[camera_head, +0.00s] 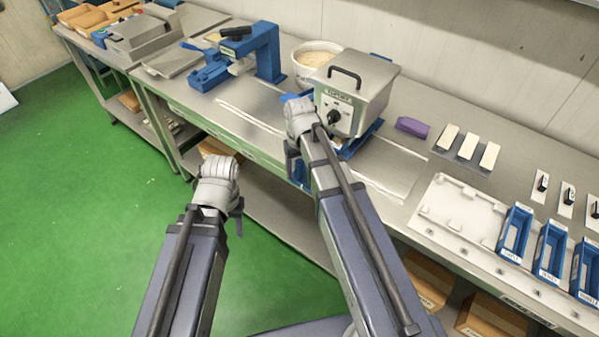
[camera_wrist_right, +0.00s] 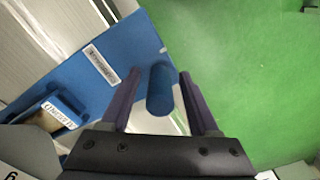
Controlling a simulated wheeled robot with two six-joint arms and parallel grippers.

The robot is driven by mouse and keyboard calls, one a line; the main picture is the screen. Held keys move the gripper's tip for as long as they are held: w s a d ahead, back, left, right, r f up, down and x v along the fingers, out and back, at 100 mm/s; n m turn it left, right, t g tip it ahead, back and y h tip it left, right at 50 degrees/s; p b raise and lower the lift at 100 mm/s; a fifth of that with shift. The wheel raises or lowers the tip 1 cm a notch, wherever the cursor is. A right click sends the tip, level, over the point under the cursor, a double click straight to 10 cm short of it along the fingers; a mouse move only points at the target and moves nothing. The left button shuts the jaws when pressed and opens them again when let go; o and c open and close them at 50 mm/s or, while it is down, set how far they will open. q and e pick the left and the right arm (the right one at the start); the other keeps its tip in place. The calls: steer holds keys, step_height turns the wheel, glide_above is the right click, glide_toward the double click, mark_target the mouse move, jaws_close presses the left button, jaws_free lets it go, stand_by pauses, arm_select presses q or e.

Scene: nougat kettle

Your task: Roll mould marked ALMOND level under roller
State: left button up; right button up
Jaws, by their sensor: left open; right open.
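A steel box-shaped unit (camera_head: 355,85) with a black handle and a dark knob stands over blue parts on the bench; I take it for the roller housing. In the right wrist view, a small blue mould (camera_wrist_right: 67,107) with an upside-down label that seems to read ALMOND lies at lower left, partly cut off by my gripper. My right gripper (camera_wrist_right: 160,73) is open, its fingers on either side of an upright blue peg (camera_wrist_right: 160,92) by a blue plate (camera_wrist_right: 110,65). Whether they touch it is unclear. My left gripper (camera_head: 237,213) is open and empty over the floor.
A blue press (camera_head: 265,50) and a white tub (camera_head: 316,58) stand behind on the bench. A purple block (camera_head: 412,127), white blocks, a pale tray (camera_head: 455,205) and blue bins (camera_head: 552,248) are to the right. The green floor (camera_head: 90,200) at left is clear.

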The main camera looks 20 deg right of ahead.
jaws_close()
stand_by(0.4)
stand_by(0.9)
